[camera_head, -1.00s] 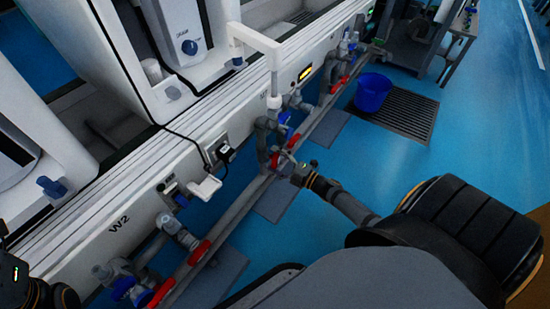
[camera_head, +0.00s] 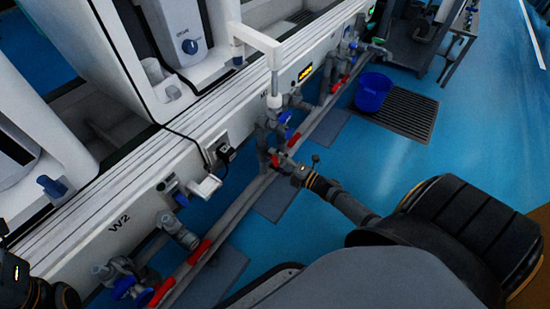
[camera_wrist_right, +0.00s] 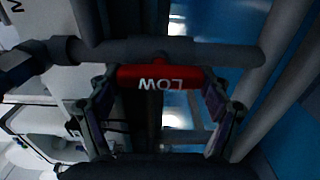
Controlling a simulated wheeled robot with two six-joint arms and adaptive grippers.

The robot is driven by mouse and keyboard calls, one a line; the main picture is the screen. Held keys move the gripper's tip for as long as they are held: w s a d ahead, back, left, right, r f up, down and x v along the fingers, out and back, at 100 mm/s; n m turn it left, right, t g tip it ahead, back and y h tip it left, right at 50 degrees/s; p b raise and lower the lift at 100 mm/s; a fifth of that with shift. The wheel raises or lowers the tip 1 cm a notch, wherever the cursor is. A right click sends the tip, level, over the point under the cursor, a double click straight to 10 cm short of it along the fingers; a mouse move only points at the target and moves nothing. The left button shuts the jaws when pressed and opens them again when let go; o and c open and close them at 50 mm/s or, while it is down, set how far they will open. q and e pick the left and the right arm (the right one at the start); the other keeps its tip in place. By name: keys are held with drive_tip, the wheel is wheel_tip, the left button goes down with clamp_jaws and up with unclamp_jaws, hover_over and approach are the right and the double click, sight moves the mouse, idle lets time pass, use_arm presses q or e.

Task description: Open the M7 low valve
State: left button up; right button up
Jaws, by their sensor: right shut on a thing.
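The red handle marked LOW (camera_wrist_right: 160,77) crosses the middle of the right wrist view, its lettering upside down, in front of a grey pipe. The two fingers of my right gripper (camera_wrist_right: 160,110) stand at its two ends, shut on it. In the head view my right gripper (camera_head: 277,163) is at the grey pipework below the white wall unit, and its fingers partly hide the red handle. Of my left arm only a dark part with an orange ring shows at the lower left edge; its fingertips are out of view.
Other red handles (camera_head: 199,252) and blue valve knobs (camera_head: 124,288) sit along the same pipe run. A white upright pipe (camera_head: 274,85) rises above the gripped spot. A blue bucket (camera_head: 372,93) stands by a floor grate (camera_head: 405,112).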

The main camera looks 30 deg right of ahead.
drive_tip(key=o, duration=1.1)
drive_tip(key=v, duration=1.2)
drive_tip(key=shift+a, duration=0.1)
